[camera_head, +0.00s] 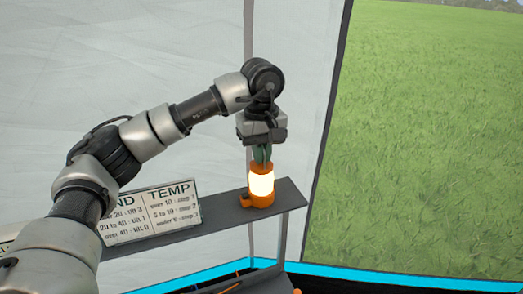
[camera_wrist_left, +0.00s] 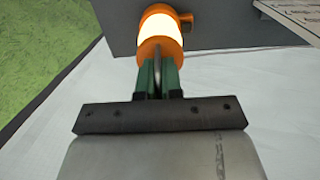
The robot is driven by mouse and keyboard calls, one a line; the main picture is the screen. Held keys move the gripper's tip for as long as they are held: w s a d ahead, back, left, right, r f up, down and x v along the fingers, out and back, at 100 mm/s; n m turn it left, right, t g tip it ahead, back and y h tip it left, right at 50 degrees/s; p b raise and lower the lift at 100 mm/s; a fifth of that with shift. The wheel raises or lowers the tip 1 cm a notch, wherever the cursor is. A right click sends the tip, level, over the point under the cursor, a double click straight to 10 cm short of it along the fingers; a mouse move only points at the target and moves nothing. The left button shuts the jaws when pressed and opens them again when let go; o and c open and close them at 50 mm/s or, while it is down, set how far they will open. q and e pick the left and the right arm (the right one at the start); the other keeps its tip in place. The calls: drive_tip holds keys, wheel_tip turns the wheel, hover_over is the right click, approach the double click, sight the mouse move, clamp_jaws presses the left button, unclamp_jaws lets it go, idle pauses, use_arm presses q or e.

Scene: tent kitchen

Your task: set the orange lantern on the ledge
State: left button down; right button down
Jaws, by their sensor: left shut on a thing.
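The orange lantern (camera_head: 261,187) has a glowing white middle and stands upright at the right end of the dark grey ledge (camera_head: 284,193). My left gripper (camera_head: 262,154) is directly above it, pointing down, with its green fingers shut on the top of the lantern. In the left wrist view the lantern (camera_wrist_left: 160,35) is at the fingertips (camera_wrist_left: 159,72), against the grey ledge (camera_wrist_left: 222,28). Its base appears to touch the ledge, but I cannot tell for sure. My right gripper is not in view.
A white sign (camera_head: 153,212) with black text stands on the ledge left of the lantern. The pale tent wall (camera_head: 130,70) is behind. A blue-edged strip (camera_head: 340,270) runs below, and grass (camera_head: 430,150) lies beyond the opening at right.

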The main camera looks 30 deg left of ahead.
use_arm(q)
drive_tip(key=shift+f, duration=0.1)
drive_tip(key=c, duration=1.3)
unclamp_jaws()
wheel_tip(320, 180, up, 12)
drive_tip(key=shift+b, duration=0.35)
drive_tip(key=shift+d, duration=0.1)
